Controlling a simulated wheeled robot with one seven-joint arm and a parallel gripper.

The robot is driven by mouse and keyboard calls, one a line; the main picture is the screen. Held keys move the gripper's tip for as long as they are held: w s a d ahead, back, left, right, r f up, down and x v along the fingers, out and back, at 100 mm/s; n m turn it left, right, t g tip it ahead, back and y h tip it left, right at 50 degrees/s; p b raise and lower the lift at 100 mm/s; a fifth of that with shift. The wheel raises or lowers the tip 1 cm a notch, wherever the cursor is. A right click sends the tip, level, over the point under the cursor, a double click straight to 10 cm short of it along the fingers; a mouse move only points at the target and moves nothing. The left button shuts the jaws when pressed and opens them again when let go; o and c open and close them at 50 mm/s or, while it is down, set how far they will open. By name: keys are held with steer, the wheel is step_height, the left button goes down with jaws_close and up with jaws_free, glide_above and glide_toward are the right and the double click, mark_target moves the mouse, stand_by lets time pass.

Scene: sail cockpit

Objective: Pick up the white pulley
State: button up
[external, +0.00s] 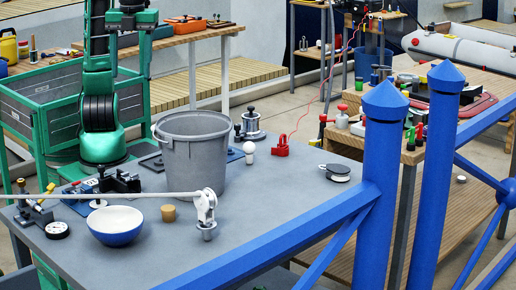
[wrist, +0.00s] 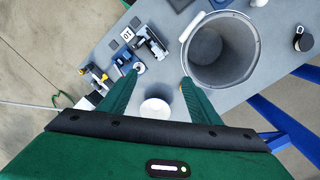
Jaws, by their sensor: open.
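The white pulley (external: 205,204) stands upright on a short metal post near the front of the grey table (external: 262,213) in the external view. A pale rope runs from it to the left edge. In the wrist view I cannot make the pulley out; my gripper body covers the near part of the table. My gripper (wrist: 160,77) is open and empty in the wrist view, its two green fingers wide apart over the table. The pulley is not between the fingers.
A grey bucket (external: 192,160) stands just behind the pulley. A blue bowl with white inside (external: 116,225) and a cork (external: 168,213) are to its left. A blue rail (external: 300,229) runs along the table's near right side. A black disc (external: 339,173) lies farther right.

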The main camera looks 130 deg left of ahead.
steer(key=w+a+f+m+t+y, duration=0.1)
steer(key=w+a+f+m, duration=0.1)
steer(key=w, duration=0.6)
steer(key=w+a+f+m+y, duration=0.1)
steer(key=w+f+y, duration=0.15)
steer(key=w, duration=0.55)
step_height(320, 180, up, 8)
steer(key=f+m+t+y, duration=0.1)
steer(key=m+t+y, duration=0.5)
steer(key=m+y, duration=0.35)
glide_above(199, 212)
steer(key=w+a, duration=0.1)
steer(key=a, duration=0.1)
steer(key=shift+m+g+h, duration=0.3)
steer(key=shift+m, duration=0.05)
step_height(199, 212, down, 26)
steer(key=shift+a+f, duration=0.1)
steer(key=shift+f, duration=2.35)
steer(key=f, duration=0.1)
steer(key=a+f, duration=0.1)
steer(key=f, duration=0.1)
steer(key=shift+w+a+f, duration=0.25)
steer(key=shift+w+a, duration=0.1)
steer(key=shift+w, duration=0.05)
steer(key=shift+w+a+f, duration=0.2)
steer(key=shift+a, duration=0.2)
steer(key=c, duration=1.3)
steer(key=shift+c, duration=0.2)
steer(key=shift+r, duration=0.1)
